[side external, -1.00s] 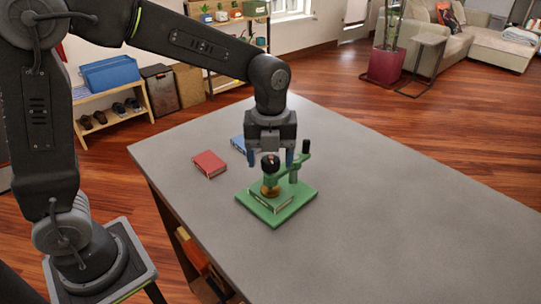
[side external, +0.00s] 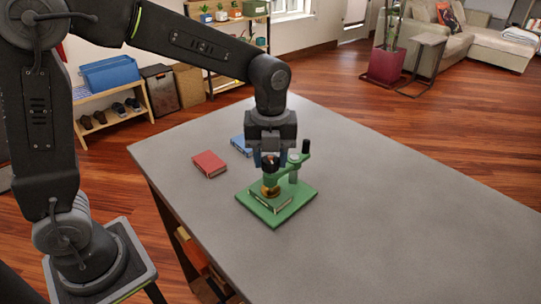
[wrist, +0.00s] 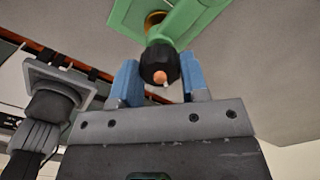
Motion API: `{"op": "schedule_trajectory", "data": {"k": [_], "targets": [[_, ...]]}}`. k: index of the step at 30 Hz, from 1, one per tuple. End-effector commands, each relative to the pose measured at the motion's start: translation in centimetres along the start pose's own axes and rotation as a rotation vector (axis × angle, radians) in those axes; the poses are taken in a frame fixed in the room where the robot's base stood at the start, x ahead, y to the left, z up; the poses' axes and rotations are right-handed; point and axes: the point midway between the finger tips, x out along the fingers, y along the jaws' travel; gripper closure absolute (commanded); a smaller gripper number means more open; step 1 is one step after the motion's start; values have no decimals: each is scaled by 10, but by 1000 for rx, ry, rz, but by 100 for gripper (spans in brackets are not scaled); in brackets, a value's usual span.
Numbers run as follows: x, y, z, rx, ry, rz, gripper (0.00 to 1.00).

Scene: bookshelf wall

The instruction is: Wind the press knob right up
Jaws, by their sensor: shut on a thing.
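The green press stands on the grey table; its flat base (side external: 298,203) carries a post and an arm (side external: 287,167). The black press knob (side external: 270,159) sits on top of the arm's end. In the wrist view the knob (wrist: 158,64) has a copper-coloured centre with a small pale mark. A brass presser (side external: 270,187) is below it, over a green book (side external: 284,203) lying on the base. My gripper (side external: 269,164) points down from above and is shut on the knob, its blue fingers on either side. It also shows in the wrist view (wrist: 161,80).
A red book (side external: 209,163) and a blue book (side external: 241,146) lie on the table (side external: 400,210) left of and behind the press. The table is clear to the right.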

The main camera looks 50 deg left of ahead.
Motion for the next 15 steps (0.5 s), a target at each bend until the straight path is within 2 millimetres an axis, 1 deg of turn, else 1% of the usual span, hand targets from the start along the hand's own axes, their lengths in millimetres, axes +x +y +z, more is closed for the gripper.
{"op": "schedule_trajectory", "data": {"k": [8, 15], "targets": [[0, 0, 0, -130, 4, 1, 83], [0, 0, 0, -340, 4, 1, 83]]}}
